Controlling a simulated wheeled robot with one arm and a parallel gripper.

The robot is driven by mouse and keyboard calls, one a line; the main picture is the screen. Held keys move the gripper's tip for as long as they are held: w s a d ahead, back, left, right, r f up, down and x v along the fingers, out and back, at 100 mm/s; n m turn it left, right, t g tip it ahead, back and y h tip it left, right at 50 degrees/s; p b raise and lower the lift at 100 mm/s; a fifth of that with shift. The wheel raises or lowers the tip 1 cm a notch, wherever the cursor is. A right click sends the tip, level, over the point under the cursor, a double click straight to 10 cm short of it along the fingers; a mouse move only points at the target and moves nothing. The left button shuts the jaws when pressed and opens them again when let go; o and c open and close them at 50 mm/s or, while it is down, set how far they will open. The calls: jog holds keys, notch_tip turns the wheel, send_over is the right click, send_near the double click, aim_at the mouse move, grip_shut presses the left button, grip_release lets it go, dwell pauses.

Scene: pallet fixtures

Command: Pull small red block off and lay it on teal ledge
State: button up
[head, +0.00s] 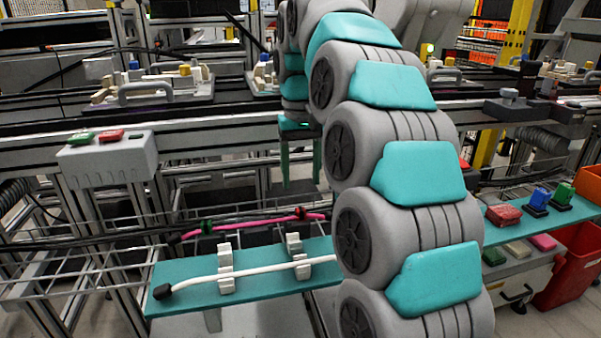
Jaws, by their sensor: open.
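My gripper (301,183) points down in front of the rail, left of my arm, with its two green fingers apart and nothing visible between them. A teal ledge (184,276) lies at lower left. A teal ledge surface (520,229) also shows right of my arm; whether the two join is hidden by the arm. A dark red block (503,214) lies on the right part, beside a blue piece (538,198) and a green piece (563,193). A sliver of something red (464,163) shows behind my arm, mostly hidden; I cannot tell what it is.
A white cable (255,270) runs through grey clips on the left ledge; a pink cable (255,222) lies behind it. A grey box (110,162) with green and red buttons hangs at left. Pallets with fixtures (155,88) sit on the rail. Red bins (575,265) stand at lower right.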

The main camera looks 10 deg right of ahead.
aim_at(301, 210)
notch_tip(301, 210, down, 3)
jog(key=shift+s+f+b, duration=0.1)
jog(key=shift+b, duration=0.85)
jog(key=shift+f, duration=2.2)
grip_shut()
